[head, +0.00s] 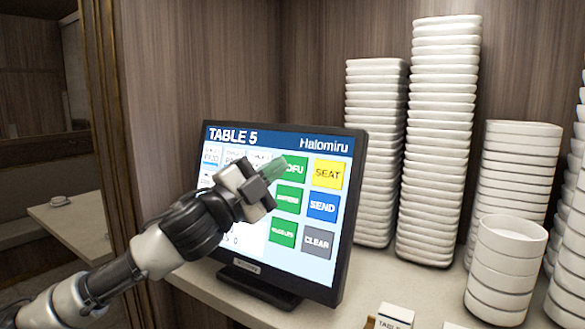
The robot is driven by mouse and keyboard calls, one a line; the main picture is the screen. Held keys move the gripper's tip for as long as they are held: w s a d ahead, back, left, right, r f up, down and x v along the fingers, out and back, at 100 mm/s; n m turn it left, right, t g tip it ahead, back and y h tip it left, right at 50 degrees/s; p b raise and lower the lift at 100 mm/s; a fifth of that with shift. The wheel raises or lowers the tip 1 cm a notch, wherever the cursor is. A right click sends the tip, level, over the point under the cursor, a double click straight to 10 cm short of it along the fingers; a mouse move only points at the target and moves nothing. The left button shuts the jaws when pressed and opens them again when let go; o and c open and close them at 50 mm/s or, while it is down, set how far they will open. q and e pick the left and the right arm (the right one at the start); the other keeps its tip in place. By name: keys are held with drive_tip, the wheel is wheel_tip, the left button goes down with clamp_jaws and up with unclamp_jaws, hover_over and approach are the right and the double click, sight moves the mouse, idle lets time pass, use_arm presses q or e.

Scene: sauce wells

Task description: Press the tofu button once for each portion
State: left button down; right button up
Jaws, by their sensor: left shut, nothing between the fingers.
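A touch screen (318,262) headed TABLE 5 and Halomiru stands on the counter, turned a little to the left. The green tofu button (296,167) is in its upper row; its left part is hidden behind my gripper's fingertips. My left gripper (272,170) is shut and empty, its fingertips in front of the tofu button's left edge. I cannot tell whether they touch the screen. The gripper and arm hide the middle of the screen, including part of the order list. My right gripper is out of view.
Beside the tofu button is a yellow SEAT button (326,174), with blue SEND (322,204) and grey CLEAR (317,240) below. Two more green buttons are under tofu. Tall stacks of white dishes (436,150) and bowls (508,262) stand at the right. A small card (395,316) is at the front.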

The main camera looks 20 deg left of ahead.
sight(302, 158)
use_arm(q)
drive_tip(key=shift+w+d+f, duration=0.1)
drive_tip(key=shift+w+f, duration=0.05)
drive_tip(key=shift+w, duration=0.4)
drive_tip(key=shift+w+d+f, duration=0.1)
drive_tip(key=shift+w+f, duration=0.05)
drive_tip(key=shift+w, duration=0.4)
drive_tip(key=shift+w, duration=0.1)
idle(1.2)
drive_tip(key=shift+w+f+p, duration=0.15)
drive_tip(key=shift+w+p, duration=0.15)
drive_tip(key=shift+w+f, duration=0.1)
drive_tip(key=shift+w, duration=0.25)
idle(0.8)
drive_tip(key=shift+s, duration=0.15)
drive_tip(key=shift+s+r, duration=0.25)
drive_tip(key=shift+s, duration=0.4)
drive_tip(key=shift+s+a+r, duration=0.15)
drive_tip(key=shift+s+r, duration=0.1)
drive_tip(key=shift+s, duration=0.55)
drive_tip(key=shift+s+a+r, duration=0.1)
drive_tip(key=shift+s+r, duration=0.15)
drive_tip(key=shift+s, duration=0.5)
drive_tip(key=shift+s+a+r, duration=0.15)
drive_tip(key=shift+s+r, duration=0.1)
drive_tip(key=shift+s, duration=0.55)
idle(0.8)
